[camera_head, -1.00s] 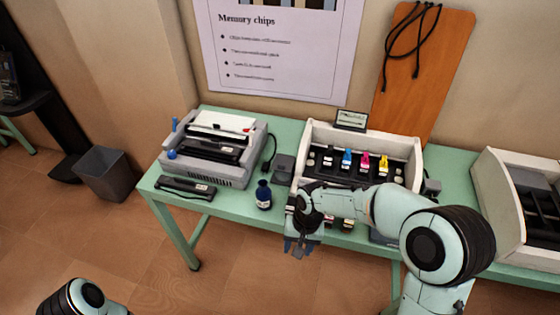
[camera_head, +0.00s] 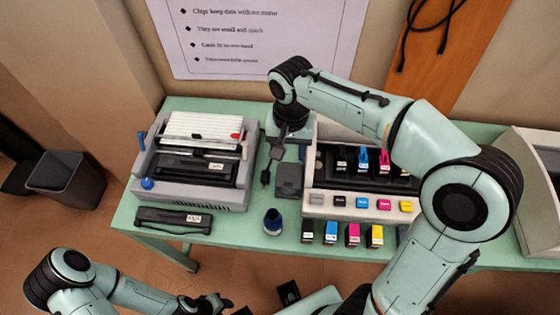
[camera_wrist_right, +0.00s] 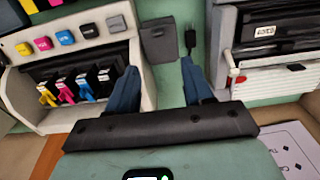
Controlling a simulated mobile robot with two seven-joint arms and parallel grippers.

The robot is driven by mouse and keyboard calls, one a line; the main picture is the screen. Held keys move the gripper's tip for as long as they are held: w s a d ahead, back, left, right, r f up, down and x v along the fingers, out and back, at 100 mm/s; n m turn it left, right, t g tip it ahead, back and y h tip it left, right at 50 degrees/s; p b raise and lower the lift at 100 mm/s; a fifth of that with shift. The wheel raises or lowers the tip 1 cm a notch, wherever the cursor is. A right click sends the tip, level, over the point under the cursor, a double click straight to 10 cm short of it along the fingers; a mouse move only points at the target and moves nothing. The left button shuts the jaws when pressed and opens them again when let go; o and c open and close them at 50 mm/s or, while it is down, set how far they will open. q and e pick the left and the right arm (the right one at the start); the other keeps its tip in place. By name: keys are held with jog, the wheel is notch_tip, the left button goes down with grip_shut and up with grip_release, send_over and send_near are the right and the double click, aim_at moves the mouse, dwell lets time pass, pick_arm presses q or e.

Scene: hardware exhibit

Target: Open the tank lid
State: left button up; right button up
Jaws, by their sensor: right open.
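A small dark grey box with a flat top (camera_head: 288,180) stands on the green table between the grey-white machine and the white cartridge housing. It looks like the lidded tank, but I cannot be sure. It shows shut in the right wrist view (camera_wrist_right: 158,40). My right gripper (camera_head: 279,148) is above the back of the table, just behind the box. In the right wrist view its blue fingers (camera_wrist_right: 160,88) are apart with nothing between them. My left gripper (camera_head: 215,303) is low at the bottom edge, in front of the table; its jaws are too small to read.
A dark blue bottle (camera_head: 273,222) stands in front of the box. The white housing (camera_head: 322,213) with coloured cartridges is to the right, partly behind my arm; several cartridges (camera_head: 330,233) stand before it. The grey-white machine (camera_head: 190,195) is left. A black plug (camera_head: 266,178) lies beside the box.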

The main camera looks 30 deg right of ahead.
aim_at(289, 181)
pick_arm(q)
jog(key=shift+s+f+b, duration=0.8)
jog(key=shift+f, duration=0.15)
pick_arm(e)
jog(key=f, duration=1.3)
jog(key=shift+s+f, duration=0.1)
jog(key=shift+s, duration=0.25)
jog(key=shift+c, duration=0.3)
grip_shut()
